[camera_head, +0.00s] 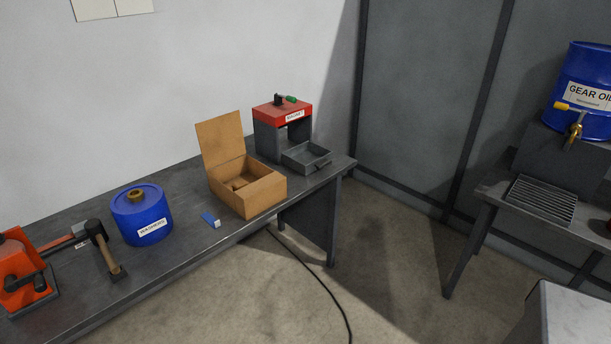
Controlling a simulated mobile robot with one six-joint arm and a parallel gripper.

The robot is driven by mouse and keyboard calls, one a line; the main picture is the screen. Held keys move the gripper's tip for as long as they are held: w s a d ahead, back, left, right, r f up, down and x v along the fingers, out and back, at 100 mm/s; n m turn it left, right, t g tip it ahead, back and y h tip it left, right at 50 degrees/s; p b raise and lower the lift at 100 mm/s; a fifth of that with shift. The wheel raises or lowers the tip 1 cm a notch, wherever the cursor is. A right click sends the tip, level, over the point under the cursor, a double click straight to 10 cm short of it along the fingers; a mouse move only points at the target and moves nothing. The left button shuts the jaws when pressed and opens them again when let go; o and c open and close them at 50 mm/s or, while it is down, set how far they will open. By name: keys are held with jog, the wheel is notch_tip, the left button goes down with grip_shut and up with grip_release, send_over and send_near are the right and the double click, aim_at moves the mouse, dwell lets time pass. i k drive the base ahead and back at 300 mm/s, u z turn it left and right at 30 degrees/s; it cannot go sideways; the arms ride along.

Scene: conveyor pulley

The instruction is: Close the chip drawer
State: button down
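The chip drawer (306,157) is a shallow grey open-topped tray with a small dark handle on its front. It is pulled out from the low front of a grey magnet unit (268,141) with a red top, at the right end of the long workbench. A green-tipped lever (290,98) sits on the red top. The inside of the drawer looks empty. My gripper is not in this view.
An open cardboard box (262,195) stands left of the drawer. A blue canister (142,215), a hammer (105,250) and an orange tool (20,270) stand farther left on the workbench (190,245). A cable crosses the floor. Open floor lies right of the bench.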

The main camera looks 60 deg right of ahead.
aim_at(310, 158)
jog(key=u, duration=0.9)
jog(key=k, duration=1.3)
jog(key=z, duration=1.15)
